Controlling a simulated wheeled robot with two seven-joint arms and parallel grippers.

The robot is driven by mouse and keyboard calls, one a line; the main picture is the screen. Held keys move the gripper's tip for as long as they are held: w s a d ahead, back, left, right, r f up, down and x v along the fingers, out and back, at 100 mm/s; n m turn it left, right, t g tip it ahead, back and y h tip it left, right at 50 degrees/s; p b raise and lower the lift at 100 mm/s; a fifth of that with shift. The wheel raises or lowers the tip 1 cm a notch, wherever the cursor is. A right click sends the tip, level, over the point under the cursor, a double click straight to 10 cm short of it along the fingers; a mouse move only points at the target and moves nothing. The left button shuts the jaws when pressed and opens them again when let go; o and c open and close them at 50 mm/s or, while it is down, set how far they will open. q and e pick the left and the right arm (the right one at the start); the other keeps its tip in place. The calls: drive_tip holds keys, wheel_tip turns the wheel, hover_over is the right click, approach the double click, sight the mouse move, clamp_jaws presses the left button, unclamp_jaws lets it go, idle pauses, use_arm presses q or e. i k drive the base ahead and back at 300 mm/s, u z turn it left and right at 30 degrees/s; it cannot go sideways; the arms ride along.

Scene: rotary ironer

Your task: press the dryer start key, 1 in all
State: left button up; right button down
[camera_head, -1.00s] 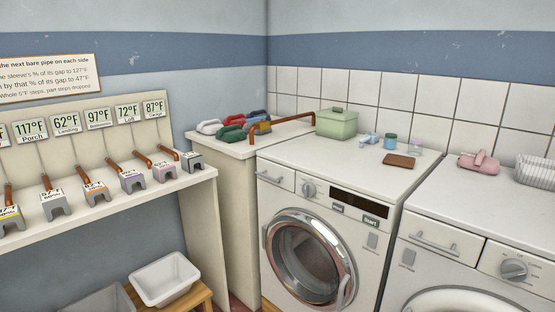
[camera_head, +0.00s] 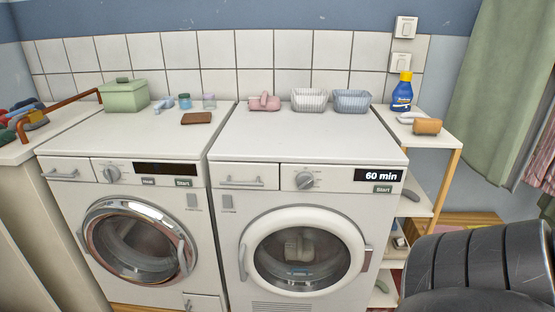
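Two white front-loading machines stand side by side. The right machine (camera_head: 296,206) has a round white door, a knob, a lit display (camera_head: 381,175) reading "60 min" and a Start key (camera_head: 383,189) below it. Something pale shows behind its door glass. The left machine (camera_head: 130,212) has a chrome-ringed door, a dark blank display (camera_head: 165,169), and its own Start key (camera_head: 184,183) beside another small key (camera_head: 148,182). The small labels are too blurred to tell which is the dryer. Both doors look shut. Neither of my grippers is in view.
On the machine tops are a green box (camera_head: 124,96), small jars, a brown block (camera_head: 197,118), a pink item (camera_head: 264,102) and two baskets (camera_head: 309,99). A shelf (camera_head: 440,150) with a blue bottle (camera_head: 401,92) stands right. A dark ribbed shape (camera_head: 480,262) fills the lower right.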

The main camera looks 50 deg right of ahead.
sight(377, 188)
drive_tip(key=u, duration=0.3)
drive_tip(key=k, duration=1.35)
drive_tip(key=z, duration=1.6)
